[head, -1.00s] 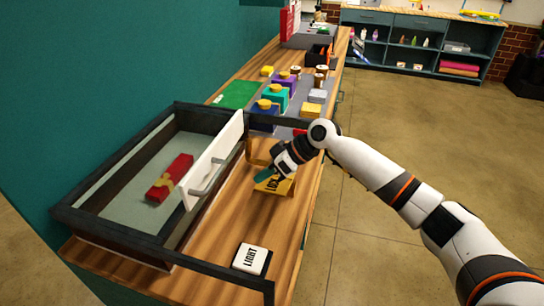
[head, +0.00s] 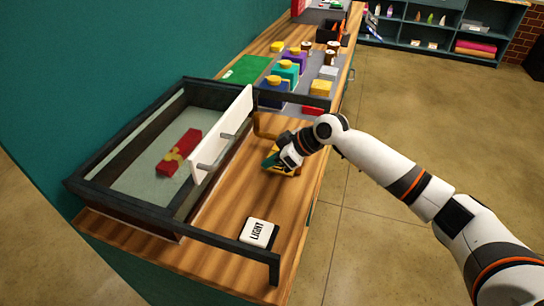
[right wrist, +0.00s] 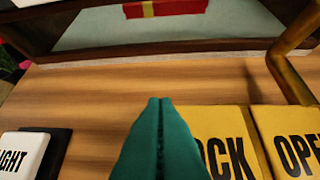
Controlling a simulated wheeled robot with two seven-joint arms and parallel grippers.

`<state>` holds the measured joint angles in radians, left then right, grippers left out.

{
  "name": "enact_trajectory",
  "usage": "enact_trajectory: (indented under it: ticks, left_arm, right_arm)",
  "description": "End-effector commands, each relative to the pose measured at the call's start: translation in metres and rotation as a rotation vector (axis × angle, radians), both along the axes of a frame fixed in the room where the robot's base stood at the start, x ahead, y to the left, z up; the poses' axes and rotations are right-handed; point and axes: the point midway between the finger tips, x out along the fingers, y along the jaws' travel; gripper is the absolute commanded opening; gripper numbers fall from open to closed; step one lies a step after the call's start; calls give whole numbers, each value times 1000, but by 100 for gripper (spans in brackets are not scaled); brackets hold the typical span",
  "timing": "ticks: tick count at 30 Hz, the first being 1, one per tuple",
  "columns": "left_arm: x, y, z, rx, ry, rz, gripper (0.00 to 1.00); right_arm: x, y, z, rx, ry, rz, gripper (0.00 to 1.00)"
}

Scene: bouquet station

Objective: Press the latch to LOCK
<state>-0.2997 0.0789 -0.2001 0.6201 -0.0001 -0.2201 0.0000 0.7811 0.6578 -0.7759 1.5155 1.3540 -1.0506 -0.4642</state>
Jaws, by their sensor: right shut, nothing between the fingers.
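The latch shows in the right wrist view as a yellow LOCK pad (right wrist: 228,140) beside a yellow OPEN pad (right wrist: 290,135), with a bent brass bar (right wrist: 290,60) behind them. In the head view the brass part (head: 264,126) stands beyond my right gripper (head: 269,162), which hides most of the yellow pad (head: 294,171). My right gripper is shut and empty. Its teal fingertips (right wrist: 160,103) point down over the LOCK pad's left edge, covering the letter L. I cannot tell whether they touch it. My left gripper is not in view.
A dark-framed case (head: 120,217) with a white handled panel (head: 222,140) holds a red box with a yellow ribbon (head: 180,153). A white LIGHT button (head: 258,232) sits near the front.

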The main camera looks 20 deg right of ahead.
Motion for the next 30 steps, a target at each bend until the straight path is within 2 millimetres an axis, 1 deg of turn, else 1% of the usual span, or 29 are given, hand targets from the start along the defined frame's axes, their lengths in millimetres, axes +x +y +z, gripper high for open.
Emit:
enact_trajectory:
  ticks: [3, 11, 18, 30]
  left_arm:
    - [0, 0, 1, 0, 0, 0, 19]
    - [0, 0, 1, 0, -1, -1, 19]
    - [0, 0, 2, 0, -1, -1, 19]
    - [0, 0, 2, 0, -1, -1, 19]
  right_arm:
    - [-5, 2, -8, -49, -67, 4, 0]
    - [-8, 5, -21, -138, -203, 2, 0]
    - [-9, 6, -29, -136, -197, 0, 0]
    - [-10, 6, -33, -136, -193, 1, 0]
